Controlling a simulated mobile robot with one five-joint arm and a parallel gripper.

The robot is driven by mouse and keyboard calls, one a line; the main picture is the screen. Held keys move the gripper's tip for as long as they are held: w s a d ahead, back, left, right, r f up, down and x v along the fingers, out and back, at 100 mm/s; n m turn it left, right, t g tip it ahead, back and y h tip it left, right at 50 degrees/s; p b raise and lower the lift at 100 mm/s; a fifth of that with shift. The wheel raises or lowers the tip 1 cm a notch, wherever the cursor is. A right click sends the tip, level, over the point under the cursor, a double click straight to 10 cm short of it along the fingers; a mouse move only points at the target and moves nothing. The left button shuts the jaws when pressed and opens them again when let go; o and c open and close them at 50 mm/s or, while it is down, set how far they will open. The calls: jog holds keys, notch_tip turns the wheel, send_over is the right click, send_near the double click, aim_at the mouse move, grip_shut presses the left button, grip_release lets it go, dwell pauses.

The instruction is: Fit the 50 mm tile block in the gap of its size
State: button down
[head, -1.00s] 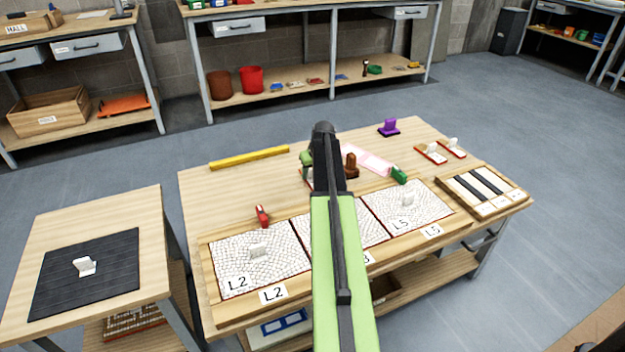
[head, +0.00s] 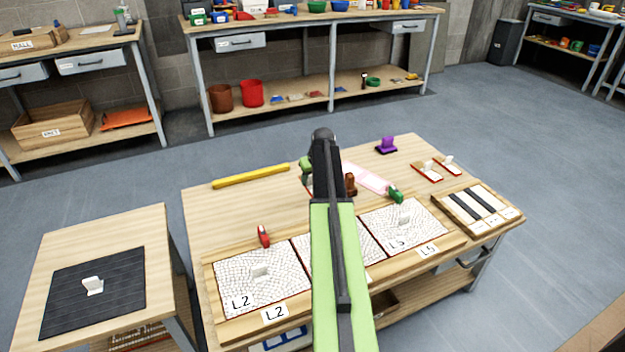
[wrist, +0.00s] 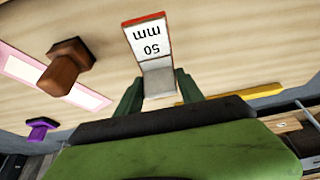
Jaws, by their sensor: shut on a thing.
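The 50 mm tile block (wrist: 146,38) shows in the wrist view as a white, red-edged plate marked "50 mm" with a grey upright tab. My gripper (wrist: 157,84) is shut on that tab, a green finger on each side. I cannot tell whether the block touches the table. In the head view my own arm hides the block and most of the gripper. A wooden tray (head: 440,205) at the table's right has dark slots between pale bars; its small labels are unreadable.
Mosaic panels L2 (head: 240,290) and L5 (head: 425,225) lie along the front, with another between, partly hidden. A brown-handled stamp (wrist: 66,70), pink strip (head: 368,179), yellow bar (head: 250,176), purple piece (head: 386,146) and two red-edged blocks (head: 427,171) are around.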

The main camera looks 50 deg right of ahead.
notch_tip(320, 180, up, 26)
jog(key=p, duration=2.3)
jog(key=shift+f+p, duration=0.25)
jog(key=shift+p, duration=0.15)
